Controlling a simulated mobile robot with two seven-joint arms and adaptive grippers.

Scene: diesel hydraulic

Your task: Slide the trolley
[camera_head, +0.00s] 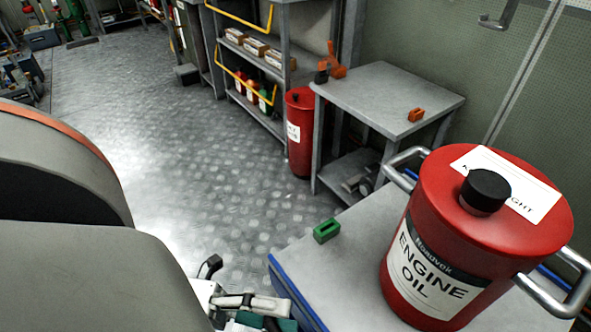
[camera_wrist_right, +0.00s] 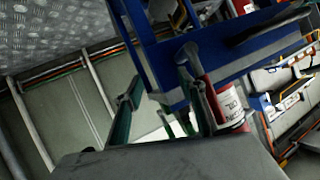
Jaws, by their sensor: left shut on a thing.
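The trolley (camera_head: 345,255) is at the lower right of the head view, with a grey top and a blue edge. A large red engine oil canister (camera_head: 440,280) with a black cap and metal handles stands on it. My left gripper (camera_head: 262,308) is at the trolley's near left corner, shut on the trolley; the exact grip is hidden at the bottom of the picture.
A green block (camera_head: 326,231) is at the trolley top's left edge. A grey table (camera_head: 375,90) with an orange block stands behind. A red canister (camera_head: 300,140) is on the floor beside shelves (camera_head: 260,75). The metal floor (camera_head: 190,150) to the left is clear.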

